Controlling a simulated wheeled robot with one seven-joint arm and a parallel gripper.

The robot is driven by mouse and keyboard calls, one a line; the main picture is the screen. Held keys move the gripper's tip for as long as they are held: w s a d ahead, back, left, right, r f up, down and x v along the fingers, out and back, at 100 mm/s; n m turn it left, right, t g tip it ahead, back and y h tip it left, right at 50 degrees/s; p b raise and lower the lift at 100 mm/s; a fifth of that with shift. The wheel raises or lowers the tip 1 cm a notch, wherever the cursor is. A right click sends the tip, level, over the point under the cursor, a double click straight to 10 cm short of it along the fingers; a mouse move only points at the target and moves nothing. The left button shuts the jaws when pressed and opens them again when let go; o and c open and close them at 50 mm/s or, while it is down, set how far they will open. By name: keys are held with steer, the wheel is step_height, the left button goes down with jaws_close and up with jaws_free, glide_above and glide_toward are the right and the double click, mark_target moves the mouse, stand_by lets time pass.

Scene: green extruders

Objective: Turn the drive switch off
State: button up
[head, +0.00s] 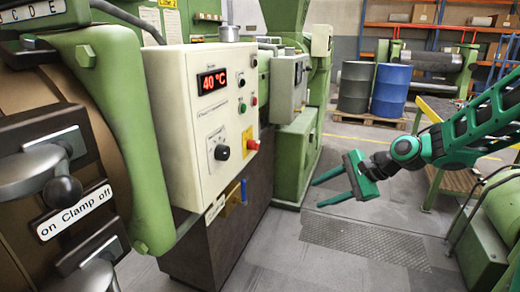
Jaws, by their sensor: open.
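A cream control box (185,120) stands at the centre left, with a red display reading 40 °C. A black rotary knob (221,152) sits on a white plate low on its front. A red button (252,144) on a yellow plate is to the knob's right. Small black, green and red controls run up the box's right edge. The labels are too small to read, so I cannot tell which control is the drive switch. My gripper (316,194) is open and empty, right of the box and apart from it, its green fingers pointing left.
A clamp panel labelled "on Clamp off" (76,212) with levers is at the left. Green machine parts (298,150) stand behind the box. Two drums (390,90) stand on a pallet at the back. Grey floor (300,265) is open below my gripper; a green machine is at the lower right.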

steer(key=w+a+r+m+y, duration=0.3)
steer(key=w+a+y, duration=0.1)
steer(key=a, duration=0.2)
steer(key=m+t+y, duration=0.2)
steer(key=m+y, duration=0.3)
glide_toward(253, 145)
steer(key=x, duration=0.3)
steer(key=w+x, duration=0.1)
steer(key=x, duration=0.2)
steer(key=f+x, duration=0.1)
steer(key=x, duration=0.2)
steer(key=shift+w+d, duration=0.15)
steer(key=shift+d, duration=0.15)
steer(key=shift+c, duration=0.4)
